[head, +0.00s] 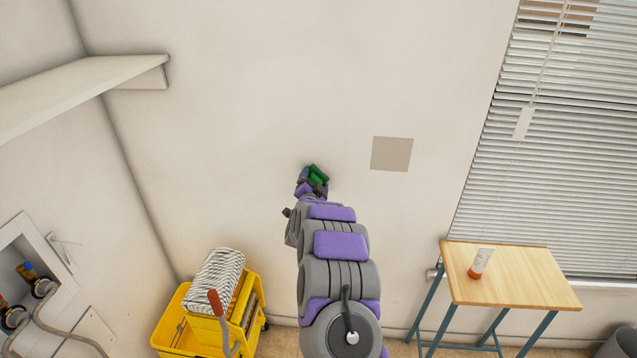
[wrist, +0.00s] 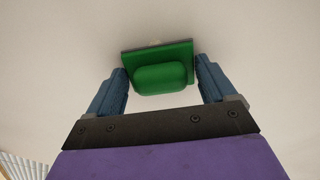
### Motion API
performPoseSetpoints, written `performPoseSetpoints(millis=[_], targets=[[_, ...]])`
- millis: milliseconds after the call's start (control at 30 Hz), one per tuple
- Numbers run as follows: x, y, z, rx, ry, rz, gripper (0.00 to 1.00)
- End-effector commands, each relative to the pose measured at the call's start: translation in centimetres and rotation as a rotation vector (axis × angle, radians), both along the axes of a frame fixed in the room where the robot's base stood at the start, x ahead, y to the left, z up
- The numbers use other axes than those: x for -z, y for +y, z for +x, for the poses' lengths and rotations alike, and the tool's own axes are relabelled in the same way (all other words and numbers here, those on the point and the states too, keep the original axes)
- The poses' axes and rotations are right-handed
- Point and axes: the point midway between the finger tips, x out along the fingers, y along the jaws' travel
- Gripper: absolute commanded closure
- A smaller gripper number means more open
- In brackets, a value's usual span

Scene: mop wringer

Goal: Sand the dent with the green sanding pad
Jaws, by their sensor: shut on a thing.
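My gripper (wrist: 160,82) is shut on the green sanding pad (wrist: 160,78), with one blue finger on each side of it in the wrist view. In the head view my gripper (head: 313,180) is raised at the wall with the green pad (head: 318,174) at its tip. The pad's face is toward the white wall; I cannot tell whether it touches. A small pale tan spot (wrist: 154,43) shows on the wall just past the pad's far edge; I cannot tell if it is the dent. A grey-beige square patch (head: 391,154) is on the wall, right of my gripper.
A wooden table (head: 540,283) with a white and orange tube (head: 480,263) stands at right below the window blinds (head: 570,130). A yellow mop bucket (head: 180,327) is at lower left. A white shelf (head: 80,88) juts out at upper left. The wall around my gripper is clear.

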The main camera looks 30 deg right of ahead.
Motion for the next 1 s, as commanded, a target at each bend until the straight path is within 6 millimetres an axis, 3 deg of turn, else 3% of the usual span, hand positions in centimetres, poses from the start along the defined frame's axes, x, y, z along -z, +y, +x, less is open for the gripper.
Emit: performPoseSetpoints(millis=[533,1000], targets=[[0.1,2.4,1.9,-0.002,0.002,-0.001,0.5],[0.0,0.3,0.2,0.002,-0.002,-0.001,0.5]])
